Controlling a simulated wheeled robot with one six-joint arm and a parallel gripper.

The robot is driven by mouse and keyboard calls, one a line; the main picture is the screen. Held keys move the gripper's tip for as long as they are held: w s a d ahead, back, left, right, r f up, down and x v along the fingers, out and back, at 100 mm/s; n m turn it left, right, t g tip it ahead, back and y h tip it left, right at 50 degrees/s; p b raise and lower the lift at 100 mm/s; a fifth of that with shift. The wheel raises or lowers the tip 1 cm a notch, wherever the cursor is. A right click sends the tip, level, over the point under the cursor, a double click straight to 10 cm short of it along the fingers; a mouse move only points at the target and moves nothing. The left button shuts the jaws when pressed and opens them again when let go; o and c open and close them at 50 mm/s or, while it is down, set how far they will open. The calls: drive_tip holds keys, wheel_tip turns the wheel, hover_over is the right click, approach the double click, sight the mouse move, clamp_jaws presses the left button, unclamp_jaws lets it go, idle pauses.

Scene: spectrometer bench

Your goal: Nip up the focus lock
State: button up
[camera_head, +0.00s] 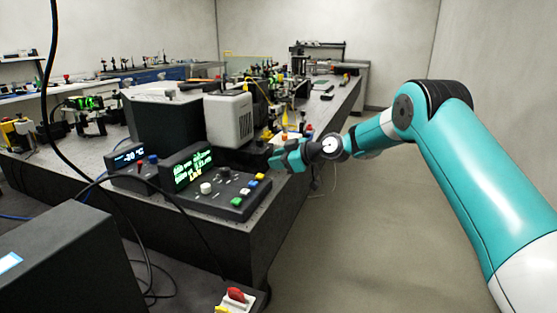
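I cannot make out which part is the focus lock; the bench fittings are small at this distance. My gripper (279,157) is at the right edge of the dark bench (262,223), seen from the side with its tip pointing left. Its fingers overlap in this view, so I cannot see a gap or anything held. Small yellow and red fittings (268,135) show just behind and above the gripper. I cannot tell whether it touches them.
A control console (238,206) with a green-lit screen (194,168), knobs and coloured buttons stands left of and nearer than my gripper. A white-grey box (229,119) and a large black box (166,127) stand behind it. Cables hang at left. The floor (370,240) at right is clear.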

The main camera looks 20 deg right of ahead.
drive_tip(key=b+v, duration=0.2)
drive_tip(key=v, duration=1.5)
drive_tip(key=shift+r, duration=0.15)
drive_tip(key=shift+s+d, duration=0.1)
drive_tip(key=shift+s, duration=0.05)
drive_tip(key=s+a+r+m+g+h+p, duration=0.1)
drive_tip(key=s+a+r+g+p, duration=0.25)
drive_tip(key=s+a, duration=0.35)
drive_tip(key=s+a+r+m+g+h+p, duration=0.1)
drive_tip(key=s+a+r+g+p, duration=0.1)
drive_tip(key=s+a+r, duration=0.4)
drive_tip(key=s+a+m+g+h+p, duration=0.3)
drive_tip(key=s+h+p, duration=0.1)
drive_tip(key=s, duration=2.1)
drive_tip(key=shift+s+f+m+g, duration=0.25)
drive_tip(key=shift+m+g, duration=0.1)
drive_tip(key=shift+m, duration=0.05)
